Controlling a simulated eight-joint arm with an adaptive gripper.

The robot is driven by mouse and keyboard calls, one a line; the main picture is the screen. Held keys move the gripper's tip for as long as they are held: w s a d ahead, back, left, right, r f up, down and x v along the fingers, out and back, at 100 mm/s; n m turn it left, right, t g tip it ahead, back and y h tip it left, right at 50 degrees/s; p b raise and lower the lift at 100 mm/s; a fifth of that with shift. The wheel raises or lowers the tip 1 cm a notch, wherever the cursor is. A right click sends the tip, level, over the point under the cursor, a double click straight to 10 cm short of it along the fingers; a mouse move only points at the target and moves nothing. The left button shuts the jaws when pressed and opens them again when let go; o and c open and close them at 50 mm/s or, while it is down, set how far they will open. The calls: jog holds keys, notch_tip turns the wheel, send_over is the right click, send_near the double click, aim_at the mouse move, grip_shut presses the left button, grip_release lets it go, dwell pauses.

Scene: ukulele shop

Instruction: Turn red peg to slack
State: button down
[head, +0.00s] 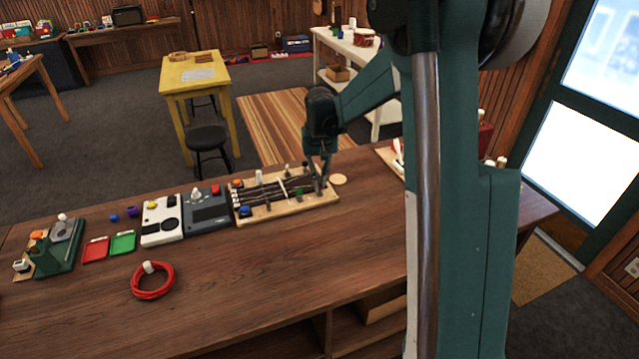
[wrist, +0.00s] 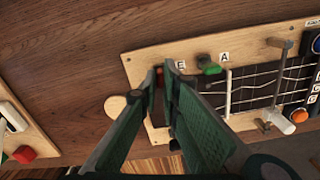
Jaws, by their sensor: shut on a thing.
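The red peg (wrist: 160,77) shows as a small sliver between my fingertips in the wrist view, beside the letter E on the pale wooden string board (wrist: 190,48). My gripper (wrist: 163,70) is shut on the peg, and its fingers hide most of it, so its turn angle cannot be told. In the head view my gripper (head: 319,185) reaches down to the right end of the board (head: 290,209). A green peg (wrist: 209,66) stands close by, near the letter A, apart from the fingers. Dark strings run along the board away from the pegs.
A round wooden disc (head: 338,180) lies just off the board's right end. A grey device (head: 208,214) and a white device (head: 161,228) stand left of the board. A red cable coil (head: 152,288) lies nearer the front edge. The bench front is mostly clear.

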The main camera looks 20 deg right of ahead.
aim_at(320, 184)
jog(key=shift+m, duration=0.4)
jog(key=c, duration=2.6)
grip_release()
jog(key=shift+r, duration=0.1)
notch_tip(320, 184, up, 12)
jog(key=shift+s, duration=0.1)
